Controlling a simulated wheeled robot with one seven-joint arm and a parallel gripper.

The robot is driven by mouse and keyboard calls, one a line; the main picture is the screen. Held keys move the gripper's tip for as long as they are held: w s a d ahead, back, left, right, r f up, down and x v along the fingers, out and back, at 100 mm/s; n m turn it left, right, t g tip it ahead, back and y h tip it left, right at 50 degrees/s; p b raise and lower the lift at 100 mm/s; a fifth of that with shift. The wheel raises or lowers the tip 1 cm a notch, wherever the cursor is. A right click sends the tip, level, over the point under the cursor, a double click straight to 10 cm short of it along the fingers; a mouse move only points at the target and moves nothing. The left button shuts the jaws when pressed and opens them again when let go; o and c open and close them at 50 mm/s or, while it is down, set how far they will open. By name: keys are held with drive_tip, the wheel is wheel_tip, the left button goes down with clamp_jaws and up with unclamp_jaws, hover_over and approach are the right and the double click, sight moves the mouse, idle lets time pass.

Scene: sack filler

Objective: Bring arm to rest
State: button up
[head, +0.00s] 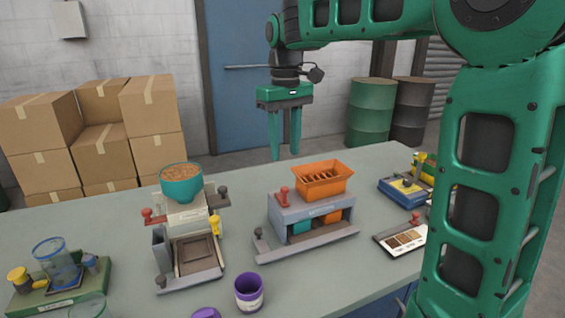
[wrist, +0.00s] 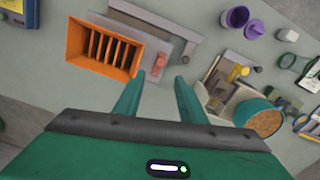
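My gripper (head: 285,140) hangs in the air with its fingers pointing down, above the rear of the table, between the teal bowl machine and the orange hopper machine. In the wrist view my gripper (wrist: 155,88) shows two green fingers spread apart with nothing between them. It touches no object. My green arm (head: 350,28) reaches across the top of the head view from the right.
The grey table (head: 120,220) bears a machine with an orange hopper (head: 322,180), a machine with a teal bowl (head: 182,188) of grain, a purple cup (head: 249,292) and a green-based device (head: 58,285). Cardboard boxes (head: 100,150) and drums (head: 371,112) stand behind.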

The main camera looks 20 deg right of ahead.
drive_tip(key=shift+r, duration=0.55)
drive_tip(key=s+d+f+m, duration=0.3)
drive_tip(key=s+d+f, duration=0.15)
drive_tip(key=s, duration=0.35)
drive_tip(key=s+d+f+m, duration=0.2)
drive_tip(key=s+d+f, duration=0.1)
drive_tip(key=s+d, duration=0.35)
drive_tip(key=s+d+f+m, duration=0.1)
drive_tip(key=s+f+m, duration=0.1)
drive_tip(key=s+f, duration=0.3)
drive_tip(key=s+d+f+m, duration=0.2)
drive_tip(key=s+f, duration=0.3)
drive_tip(key=s, duration=0.6)
